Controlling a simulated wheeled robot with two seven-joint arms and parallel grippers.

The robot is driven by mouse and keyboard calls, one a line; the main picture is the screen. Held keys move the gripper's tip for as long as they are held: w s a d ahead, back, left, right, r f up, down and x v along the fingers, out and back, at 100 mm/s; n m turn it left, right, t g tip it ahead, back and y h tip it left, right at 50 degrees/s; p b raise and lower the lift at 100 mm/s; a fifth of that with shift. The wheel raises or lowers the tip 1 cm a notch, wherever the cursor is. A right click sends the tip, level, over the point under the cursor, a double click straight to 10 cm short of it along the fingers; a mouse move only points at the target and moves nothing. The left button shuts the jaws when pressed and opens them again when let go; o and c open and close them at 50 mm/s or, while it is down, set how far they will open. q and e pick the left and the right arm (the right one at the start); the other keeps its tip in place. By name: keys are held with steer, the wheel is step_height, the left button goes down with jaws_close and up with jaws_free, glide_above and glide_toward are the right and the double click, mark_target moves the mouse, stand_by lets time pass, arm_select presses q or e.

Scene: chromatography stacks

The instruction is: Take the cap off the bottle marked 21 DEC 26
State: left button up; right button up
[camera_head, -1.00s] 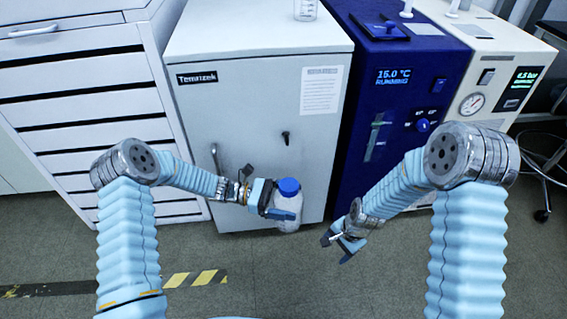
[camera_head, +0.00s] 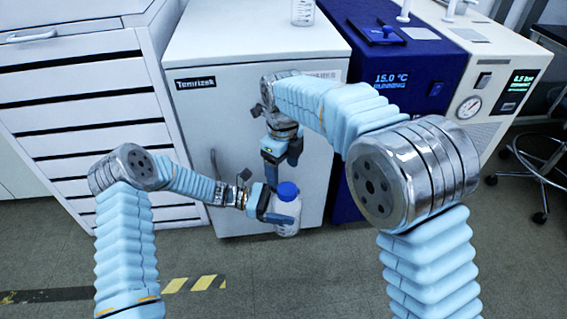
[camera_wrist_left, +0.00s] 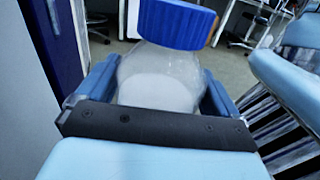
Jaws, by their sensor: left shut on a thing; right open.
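A clear bottle with white contents (camera_head: 288,211) is held upright in front of the cabinet by my left gripper (camera_head: 279,216). The left gripper is shut around the bottle's body, one finger on each side in the left wrist view. The blue cap (camera_head: 287,190) sits on the bottle's neck and also shows in the left wrist view (camera_wrist_left: 177,23). No date marking is readable on the bottle. My right gripper (camera_head: 276,176) is open, pointing down just above and beside the cap. Whether it touches the cap cannot be told.
The white Temrizek cabinet (camera_head: 230,120) stands close behind the bottle. A dark blue unit (camera_head: 400,75) is to its right, then a cream instrument (camera_head: 489,76) with a gauge. A drawer unit (camera_head: 90,110) is at left. A clear vessel (camera_head: 303,12) stands on the cabinet. Floor in front is clear.

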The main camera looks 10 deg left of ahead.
mark_target(283, 189)
step_height(283, 189, down, 7)
steer(key=shift+f, duration=0.2)
steer(key=shift+c, duration=0.4)
